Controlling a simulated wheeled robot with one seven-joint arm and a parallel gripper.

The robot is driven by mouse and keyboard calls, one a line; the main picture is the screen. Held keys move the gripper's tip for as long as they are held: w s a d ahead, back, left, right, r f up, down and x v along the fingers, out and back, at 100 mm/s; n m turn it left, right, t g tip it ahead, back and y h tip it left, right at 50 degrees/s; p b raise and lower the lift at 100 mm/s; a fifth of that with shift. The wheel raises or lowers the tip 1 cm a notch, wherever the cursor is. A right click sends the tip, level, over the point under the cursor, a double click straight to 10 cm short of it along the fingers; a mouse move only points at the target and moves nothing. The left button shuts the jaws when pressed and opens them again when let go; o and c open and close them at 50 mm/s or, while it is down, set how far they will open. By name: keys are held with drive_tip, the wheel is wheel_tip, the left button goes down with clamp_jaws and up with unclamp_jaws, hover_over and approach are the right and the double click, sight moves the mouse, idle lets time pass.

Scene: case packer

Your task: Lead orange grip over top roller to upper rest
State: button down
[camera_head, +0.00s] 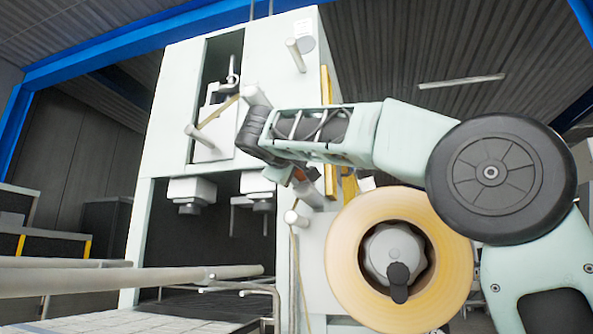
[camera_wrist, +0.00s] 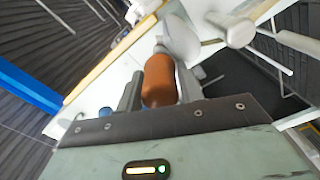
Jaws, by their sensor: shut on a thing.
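My gripper (camera_wrist: 159,76) is shut on the orange grip (camera_wrist: 159,82), a rounded handle between its two fingers in the wrist view. I cannot tell which is the top roller or identify the upper rest. A white roller with a round end (camera_wrist: 237,33) lies up and right of the grip in the wrist view.
A large yellow tape roll (camera_head: 343,262) on a white hub is below my arm. A lower white peg (camera_head: 297,217) is left of it. The pale machine cabinet (camera_head: 282,85) has an open recess. Long grey rails (camera_head: 130,279) cross the lower left.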

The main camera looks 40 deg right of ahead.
drive_tip(key=shift+r, duration=0.15)
drive_tip(key=shift+r+p, duration=0.45)
drive_tip(key=shift+f+b, duration=0.1)
drive_tip(key=shift+b, duration=0.25)
